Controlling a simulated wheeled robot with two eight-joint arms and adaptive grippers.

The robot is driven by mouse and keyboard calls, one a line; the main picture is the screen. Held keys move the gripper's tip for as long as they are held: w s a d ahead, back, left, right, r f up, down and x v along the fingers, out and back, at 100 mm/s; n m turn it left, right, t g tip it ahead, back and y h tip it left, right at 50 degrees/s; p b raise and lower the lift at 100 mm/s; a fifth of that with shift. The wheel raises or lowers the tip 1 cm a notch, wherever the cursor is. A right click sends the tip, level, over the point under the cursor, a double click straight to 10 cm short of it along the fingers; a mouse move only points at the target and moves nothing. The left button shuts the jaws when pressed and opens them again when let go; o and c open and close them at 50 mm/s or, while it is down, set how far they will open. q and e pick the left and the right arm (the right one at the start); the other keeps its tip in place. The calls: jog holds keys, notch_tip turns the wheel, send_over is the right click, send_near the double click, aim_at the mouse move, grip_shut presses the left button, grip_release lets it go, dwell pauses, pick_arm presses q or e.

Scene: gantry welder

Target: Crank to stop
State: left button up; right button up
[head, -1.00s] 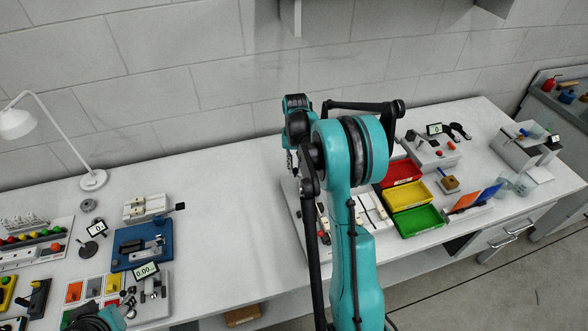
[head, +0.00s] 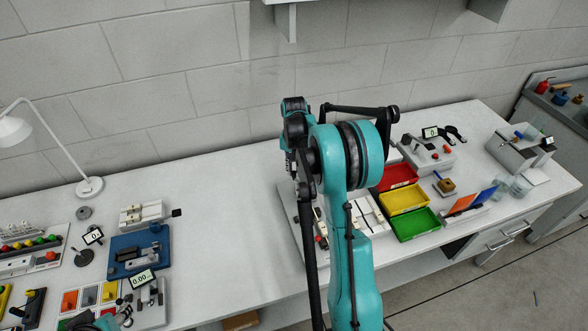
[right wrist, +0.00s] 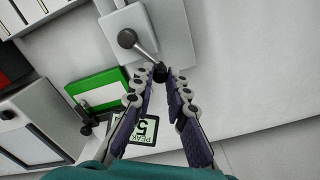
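In the right wrist view, a crank (right wrist: 143,52) runs from a round dark hub on a white block down to a dark knob (right wrist: 159,72). The fingertips of my right gripper (right wrist: 161,77) stand on both sides of this knob. The fingers are apart, with the knob between their tips. I cannot tell whether they press on it. A small display (right wrist: 147,129) reading PEAK 5, turned upside down, is partly covered by the left finger. In the head view my right gripper (head: 291,162) is small and dark, and my right arm hides the crank.
A green-framed panel (right wrist: 96,90) lies left of the fingers. In the head view, red (head: 396,176), yellow (head: 403,197) and green (head: 418,222) bins stand right of my arm. A blue fixture (head: 128,268) and a lamp (head: 90,187) are at left. The table between is clear.

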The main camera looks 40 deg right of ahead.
aim_at(294, 172)
jog(key=o, duration=0.4)
jog(key=shift+r, duration=0.1)
notch_tip(294, 172, up, 12)
jog(key=shift+f, duration=0.1)
dwell(0.6)
